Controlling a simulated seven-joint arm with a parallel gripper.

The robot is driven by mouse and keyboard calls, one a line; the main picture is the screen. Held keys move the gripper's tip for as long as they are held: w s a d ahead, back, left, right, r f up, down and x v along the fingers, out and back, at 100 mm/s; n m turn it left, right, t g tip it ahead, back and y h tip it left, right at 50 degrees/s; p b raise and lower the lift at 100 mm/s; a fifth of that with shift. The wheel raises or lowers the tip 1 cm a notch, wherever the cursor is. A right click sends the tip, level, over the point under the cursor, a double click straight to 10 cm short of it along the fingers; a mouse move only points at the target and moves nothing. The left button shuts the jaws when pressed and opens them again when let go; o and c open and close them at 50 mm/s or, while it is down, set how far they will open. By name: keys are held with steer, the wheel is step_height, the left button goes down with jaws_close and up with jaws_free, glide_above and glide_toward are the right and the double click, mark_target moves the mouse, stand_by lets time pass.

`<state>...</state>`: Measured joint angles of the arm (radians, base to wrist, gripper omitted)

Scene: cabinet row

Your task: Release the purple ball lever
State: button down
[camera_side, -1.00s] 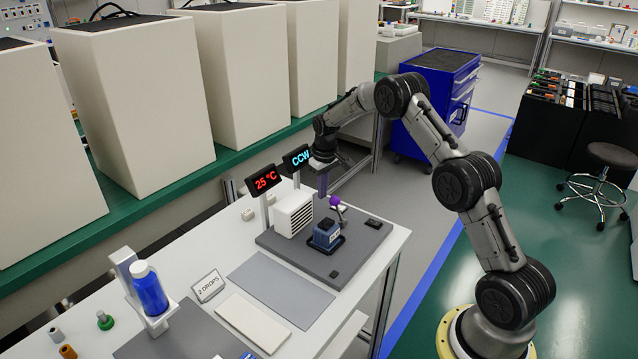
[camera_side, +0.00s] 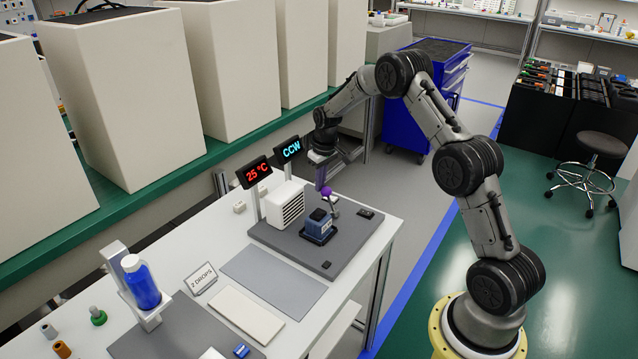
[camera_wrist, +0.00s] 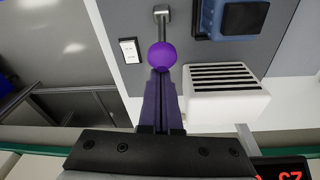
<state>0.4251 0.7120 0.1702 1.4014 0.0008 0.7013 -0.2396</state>
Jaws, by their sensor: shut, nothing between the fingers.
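The purple ball (camera_side: 327,191) tops a short metal lever (camera_side: 334,208) on the grey board, behind the blue device. My gripper (camera_side: 321,187) points down at the ball, just to its left in the side view. Its purple fingers are together with nothing between them. In the wrist view, the ball (camera_wrist: 162,56) lies right at the tips of the shut fingers (camera_wrist: 160,76), and the lever rod (camera_wrist: 162,22) runs away from them to a metal mount. I cannot tell whether the fingertips touch the ball.
A white vented box (camera_side: 284,205) and the blue device (camera_side: 318,225) stand close by on the grey board (camera_side: 345,240). Displays read "25 °C" (camera_side: 254,172) and "CCW" (camera_side: 290,150). A blue bottle (camera_side: 141,283) stands at the front left.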

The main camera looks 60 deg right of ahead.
steer(key=shift+s+r+t, duration=0.15)
steer(key=shift+s+t, duration=0.15)
steer(key=shift+s, duration=0.15)
steer(key=shift+s+r, duration=0.25)
steer(key=shift+s, duration=0.3)
steer(key=shift+s+r, duration=0.2)
steer(key=shift+s, duration=0.3)
steer(key=s, duration=0.2)
steer(key=shift+s+r, duration=0.15)
steer(key=shift+s, duration=0.2)
steer(key=shift+r, duration=0.1)
steer(key=shift+r, duration=0.75)
